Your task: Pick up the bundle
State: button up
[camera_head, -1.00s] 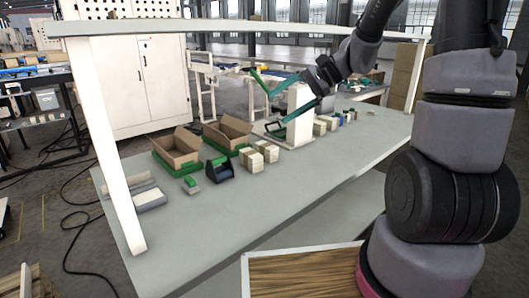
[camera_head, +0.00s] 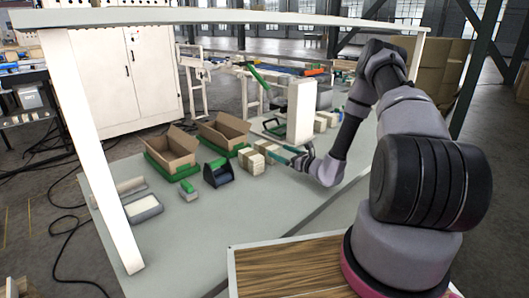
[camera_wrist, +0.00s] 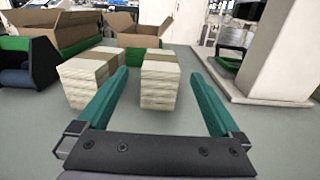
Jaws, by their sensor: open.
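Cream paper bundles, each with a brown kraft band, stand on the grey table. In the wrist view one bundle (camera_wrist: 159,95) sits ahead, between the lines of my gripper's (camera_wrist: 160,76) two teal fingers. A second bundle (camera_wrist: 88,82) stands to its left, outside the left finger. My gripper is open and empty, with its fingers pointing toward the bundles. In the head view my gripper (camera_head: 286,156) is low over the table, just right of the bundles (camera_head: 254,164). It partly covers the right side of that group.
Two open cardboard boxes (camera_head: 172,150) on green bases stand behind and left. A dark blue and green tape dispenser (camera_head: 218,174) is left of the bundles. A white post on a base (camera_wrist: 275,55) stands to the right. The table's front (camera_head: 215,240) is clear.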

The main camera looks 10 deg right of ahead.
aim_at(263, 143)
jog(key=x, duration=1)
jog(key=shift+w+a, duration=0.2)
jog(key=shift+w, duration=0.1)
jog(key=shift+c, duration=0.3)
jog(key=c, duration=1.4)
jog(key=shift+r, duration=0.1)
